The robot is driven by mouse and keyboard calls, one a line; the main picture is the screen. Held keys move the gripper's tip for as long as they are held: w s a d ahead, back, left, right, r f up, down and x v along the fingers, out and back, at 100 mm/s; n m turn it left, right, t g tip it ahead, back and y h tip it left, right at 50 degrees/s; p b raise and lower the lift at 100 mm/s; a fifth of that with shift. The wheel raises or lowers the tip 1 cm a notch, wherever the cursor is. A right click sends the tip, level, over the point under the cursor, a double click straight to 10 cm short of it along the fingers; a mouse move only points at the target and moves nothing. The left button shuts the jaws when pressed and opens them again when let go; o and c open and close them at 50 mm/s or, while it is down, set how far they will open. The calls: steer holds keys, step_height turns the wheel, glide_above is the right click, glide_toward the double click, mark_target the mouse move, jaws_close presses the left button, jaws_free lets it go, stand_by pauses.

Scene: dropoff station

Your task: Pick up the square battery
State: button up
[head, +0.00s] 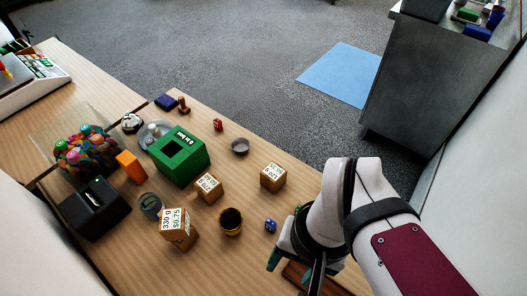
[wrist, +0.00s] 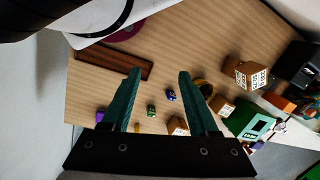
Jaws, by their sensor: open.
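I cannot make out for certain which thing is the square battery. My gripper (head: 294,272) is at the lower right of the table in the head view, partly hidden by my wrist. A purple piece (wrist: 100,115) is near the left finger.
A green slotted box (head: 184,160), labelled brown boxes (head: 178,230), a dark-and-yellow cup (head: 230,221), an orange block (head: 130,166) and a black slotted device (head: 95,207) crowd the table's left and middle. A brown tray (wrist: 114,61) lies near the left finger.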

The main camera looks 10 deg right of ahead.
steer(key=n+g+h, duration=0.1)
steer(key=n+h, duration=0.2)
steer(key=n, duration=1.1)
glide_above(271, 222)
steer(key=w+a, duration=0.1)
steer(key=w, duration=0.1)
step_height(271, 222, down, 4)
steer(key=f, duration=0.5)
steer(key=s+f, duration=0.1)
steer(key=f, duration=0.4)
steer(key=s+f, duration=0.1)
steer(key=f, duration=0.4)
steer(key=shift+d, duration=0.4)
jaws_close()
